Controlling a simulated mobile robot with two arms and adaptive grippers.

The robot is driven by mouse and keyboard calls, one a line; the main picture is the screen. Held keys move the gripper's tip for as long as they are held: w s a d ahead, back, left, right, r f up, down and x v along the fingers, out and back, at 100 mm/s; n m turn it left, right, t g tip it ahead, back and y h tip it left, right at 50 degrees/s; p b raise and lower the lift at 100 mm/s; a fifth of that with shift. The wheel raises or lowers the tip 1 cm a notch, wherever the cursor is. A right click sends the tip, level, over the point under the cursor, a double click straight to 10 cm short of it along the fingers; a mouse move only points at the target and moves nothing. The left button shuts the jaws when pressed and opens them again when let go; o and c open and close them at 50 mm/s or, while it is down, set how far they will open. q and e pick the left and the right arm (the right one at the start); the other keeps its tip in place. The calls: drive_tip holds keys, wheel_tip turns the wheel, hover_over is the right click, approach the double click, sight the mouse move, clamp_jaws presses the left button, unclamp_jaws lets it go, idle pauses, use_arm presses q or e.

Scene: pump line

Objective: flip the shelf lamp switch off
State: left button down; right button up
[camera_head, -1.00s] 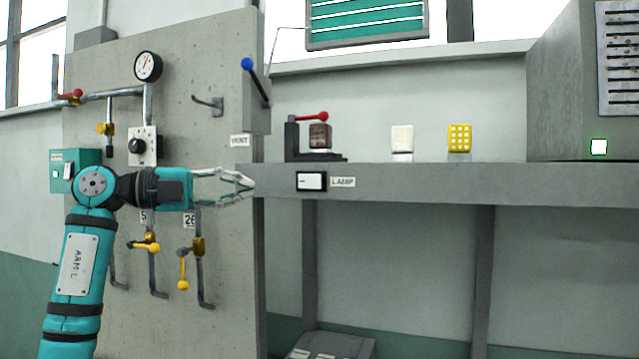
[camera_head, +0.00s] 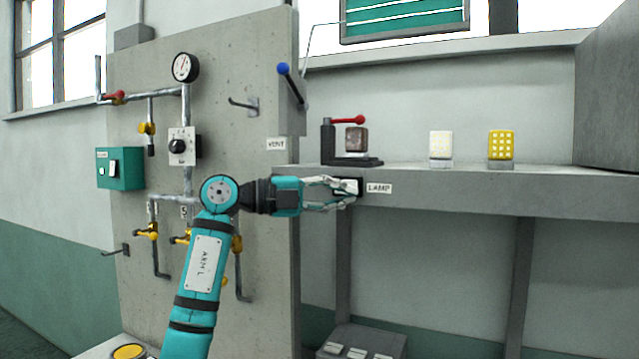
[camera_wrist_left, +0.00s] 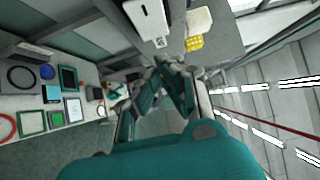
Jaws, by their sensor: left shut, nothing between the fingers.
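The lamp switch (camera_head: 349,184), a white rocker in a black frame, is on the shelf's front edge, left of the LAMP label (camera_head: 379,188). My left gripper (camera_head: 352,193) comes in from the left, shut and empty, its fingertips overlapping the switch and partly hiding it in the head view. I cannot tell whether they touch. My right gripper is not in view.
The grey shelf (camera_head: 470,185) carries a red-handled fixture (camera_head: 345,140), a white block (camera_head: 440,145) and a yellow block (camera_head: 501,145). A concrete panel (camera_head: 230,70) with pipes, valves and a gauge stands left. A blue-knobbed lever (camera_head: 291,84) juts from its edge.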

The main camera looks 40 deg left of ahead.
use_arm(q)
drive_tip(key=shift+w+a, duration=0.2)
drive_tip(key=shift+w, duration=0.65)
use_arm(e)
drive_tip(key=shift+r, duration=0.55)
use_arm(q)
drive_tip(key=shift+w+d+n+t+y, duration=0.1)
drive_tip(key=shift+w+n+t+y, duration=0.2)
drive_tip(key=shift+n+t+y, duration=0.15)
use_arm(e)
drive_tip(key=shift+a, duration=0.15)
use_arm(q)
drive_tip(key=shift+f+p, duration=0.15)
drive_tip(key=shift+p, duration=0.2)
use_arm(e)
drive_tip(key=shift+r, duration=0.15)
